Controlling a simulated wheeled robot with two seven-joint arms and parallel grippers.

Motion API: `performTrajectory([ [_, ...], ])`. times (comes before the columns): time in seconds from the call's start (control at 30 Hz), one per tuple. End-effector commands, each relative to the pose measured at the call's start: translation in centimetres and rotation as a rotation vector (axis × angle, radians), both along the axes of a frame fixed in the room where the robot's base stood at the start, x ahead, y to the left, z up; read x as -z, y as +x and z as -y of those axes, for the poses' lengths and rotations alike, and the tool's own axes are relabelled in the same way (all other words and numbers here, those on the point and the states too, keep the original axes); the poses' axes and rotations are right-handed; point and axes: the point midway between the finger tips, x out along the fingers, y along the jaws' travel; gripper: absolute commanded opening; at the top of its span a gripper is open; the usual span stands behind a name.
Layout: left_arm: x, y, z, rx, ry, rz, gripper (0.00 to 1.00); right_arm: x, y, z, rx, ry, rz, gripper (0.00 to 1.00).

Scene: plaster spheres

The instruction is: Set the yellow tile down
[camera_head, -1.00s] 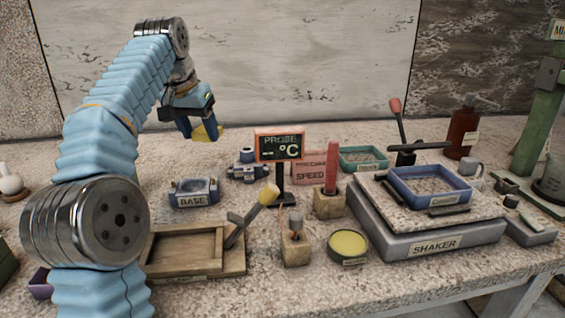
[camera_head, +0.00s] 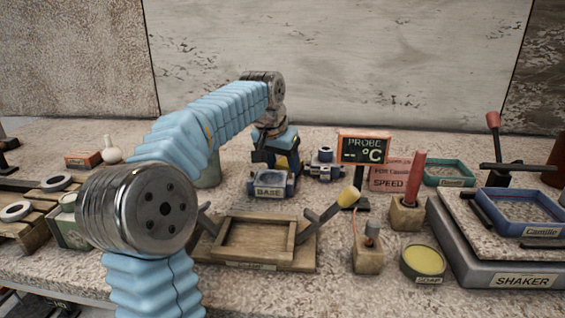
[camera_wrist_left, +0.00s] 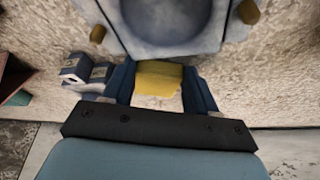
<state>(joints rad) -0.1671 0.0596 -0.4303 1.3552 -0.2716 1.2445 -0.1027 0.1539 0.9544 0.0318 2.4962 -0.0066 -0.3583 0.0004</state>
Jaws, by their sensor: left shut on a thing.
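My left gripper (camera_head: 280,158) is shut on the yellow tile (camera_head: 294,160), which shows only as a small yellow patch in the head view. In the left wrist view the yellow tile (camera_wrist_left: 158,77) sits between the two blue fingers. The gripper points down just above and behind the grey-blue block labelled BASE (camera_head: 269,186). In the wrist view the block's round recess (camera_wrist_left: 165,18) lies just beyond the tile. I cannot tell whether the tile touches anything below. My right gripper is not in view.
A small blue-grey device (camera_head: 325,165) and the PROBE display (camera_head: 363,149) stand right of the block. In front lies a wooden frame (camera_head: 255,262) with levers. A soap tin (camera_head: 423,264) and the shaker (camera_head: 500,270) are further right. Wooden racks with white rings (camera_head: 17,211) stand left.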

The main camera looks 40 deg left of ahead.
Motion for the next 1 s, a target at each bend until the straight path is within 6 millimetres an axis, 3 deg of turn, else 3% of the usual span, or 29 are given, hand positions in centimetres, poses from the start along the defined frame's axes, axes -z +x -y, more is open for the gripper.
performTrajectory([
  [0.17,0.4,0.0,0.0,0.0,0.0,0.0,0.27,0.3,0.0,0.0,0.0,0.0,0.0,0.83],
  [0.2,0.3,0.0,0.0,0.0,0.0,0.0,0.62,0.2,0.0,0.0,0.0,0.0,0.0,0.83],
  [0.33,0.2,0.0,0.0,0.0,0.0,-0.001,0.82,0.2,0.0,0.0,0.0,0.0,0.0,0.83],
  [0.73,-0.7,-0.2,0.0,0.0,0.0,0.002,0.83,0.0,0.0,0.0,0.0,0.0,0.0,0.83],
  [1.0,-6.1,-2.4,0.5,-0.001,0.0,0.004,0.83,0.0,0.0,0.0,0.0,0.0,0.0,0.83],
])
